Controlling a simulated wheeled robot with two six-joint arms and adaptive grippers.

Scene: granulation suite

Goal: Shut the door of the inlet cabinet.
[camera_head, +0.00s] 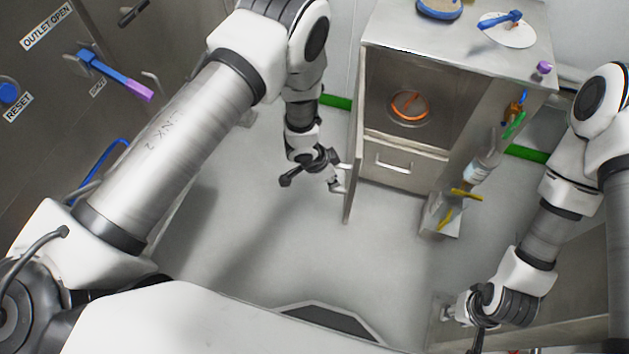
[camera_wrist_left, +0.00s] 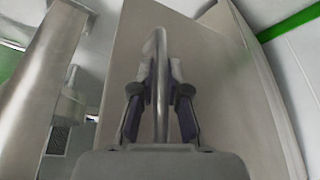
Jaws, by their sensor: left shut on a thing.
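The steel inlet cabinet (camera_head: 460,60) stands at the upper right of the head view, its front compartment exposed with an orange ring (camera_head: 408,106) inside. Its door (camera_head: 353,150) stands open on the left side, nearly edge-on to me. My left gripper (camera_head: 338,178) is at the door's outer face, near its lower front part. In the left wrist view, the fingers (camera_wrist_left: 160,75) are shut around the upright bar handle (camera_wrist_left: 161,108) in front of the door panel (camera_wrist_left: 215,75). My right gripper (camera_head: 473,335) is low at the right, away from the cabinet; its fingers are unclear.
A drawer (camera_head: 400,164) sits below the compartment. A bottle (camera_head: 480,165) and a box with yellow items (camera_head: 440,215) are on the cabinet's right side. A labelled panel (camera_head: 50,100) with a blue-purple handle (camera_head: 115,75) fills the left. The floor (camera_head: 280,230) before the door is clear.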

